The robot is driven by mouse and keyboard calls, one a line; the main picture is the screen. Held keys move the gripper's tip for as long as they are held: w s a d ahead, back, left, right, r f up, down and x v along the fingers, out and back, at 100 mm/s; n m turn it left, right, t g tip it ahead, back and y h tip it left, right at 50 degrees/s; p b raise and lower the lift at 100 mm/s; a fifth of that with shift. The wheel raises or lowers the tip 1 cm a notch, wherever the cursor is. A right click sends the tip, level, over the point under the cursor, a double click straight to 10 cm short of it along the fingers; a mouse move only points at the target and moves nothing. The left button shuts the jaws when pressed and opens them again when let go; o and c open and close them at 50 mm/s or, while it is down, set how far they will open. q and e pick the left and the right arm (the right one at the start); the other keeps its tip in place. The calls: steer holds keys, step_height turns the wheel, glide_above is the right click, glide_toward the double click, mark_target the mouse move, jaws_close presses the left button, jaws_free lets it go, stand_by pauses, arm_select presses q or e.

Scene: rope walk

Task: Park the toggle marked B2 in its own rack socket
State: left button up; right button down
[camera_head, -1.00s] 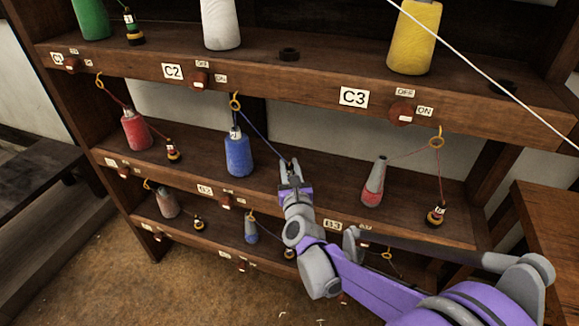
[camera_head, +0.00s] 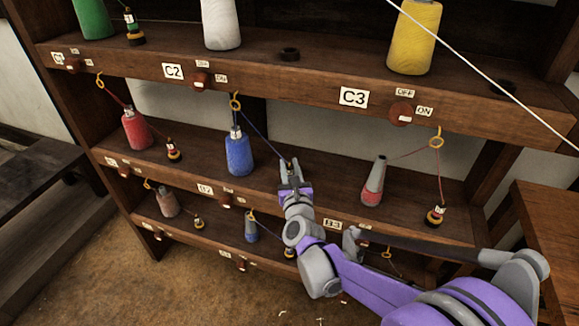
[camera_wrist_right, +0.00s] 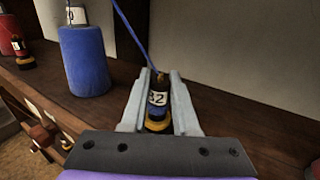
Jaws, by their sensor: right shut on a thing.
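The toggle marked B2 (camera_wrist_right: 158,98) is dark with a white label and a yellow ring low down. A blue thread (camera_head: 262,132) runs from its top up to a yellow guide ring (camera_head: 235,103). My right gripper (camera_head: 290,172) is shut on the toggle at the middle shelf (camera_head: 330,192), and the fingers stand on both sides of it in the right wrist view (camera_wrist_right: 158,100). The toggle looks upright. Its lower end is partly hidden, so I cannot tell whether it sits in the socket. My left gripper is not in view.
A blue cone (camera_head: 238,155) stands left of my right gripper. A red cone (camera_head: 135,130) and a labelled toggle (camera_head: 173,152) are further left. A grey-red cone (camera_head: 373,182) and another toggle (camera_head: 436,214) stand to the right.

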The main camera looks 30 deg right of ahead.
steer(key=shift+f, duration=0.55)
steer(key=c, duration=0.9)
jaws_free()
steer(key=shift+c, duration=0.2)
steer(key=shift+s, duration=0.1)
steer(key=v, duration=1.1)
steer(key=shift+p, duration=0.35)
